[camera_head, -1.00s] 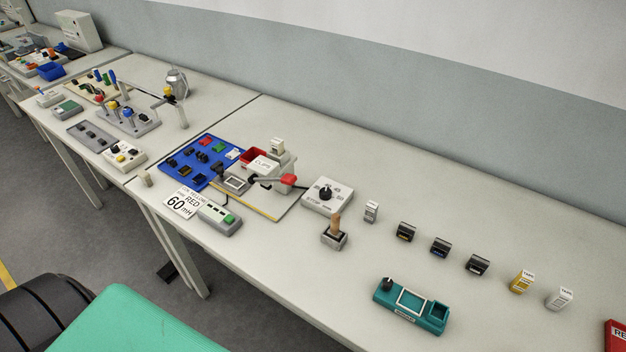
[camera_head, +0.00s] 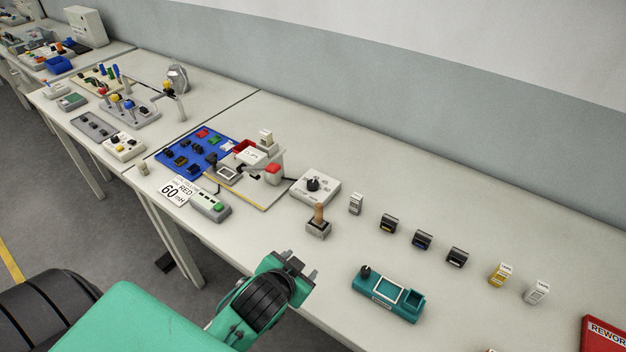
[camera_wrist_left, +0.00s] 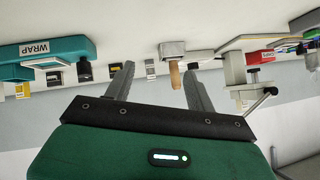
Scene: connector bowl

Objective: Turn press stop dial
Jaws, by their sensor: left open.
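The stop dial is a black knob (camera_head: 314,184) on a white box (camera_head: 327,196) with printed marks, on the bench beside the press (camera_head: 262,165). The press has a red-ended part and stands on a board with a yellow edge. My left gripper (camera_head: 303,266) is open and empty, over the front of the bench and well short of the dial. In the left wrist view, which is upside down, its fingers (camera_wrist_left: 157,72) are apart, and a wooden handle shows between them in the distance. My right gripper is not in view.
A wooden-handled stamp (camera_head: 318,222) stands just in front of the dial box. A teal tape holder (camera_head: 388,298) lies to the right of my gripper. Small labelled blocks (camera_head: 422,240) run along the bench to the right. A green-button box (camera_head: 211,205) is at the left.

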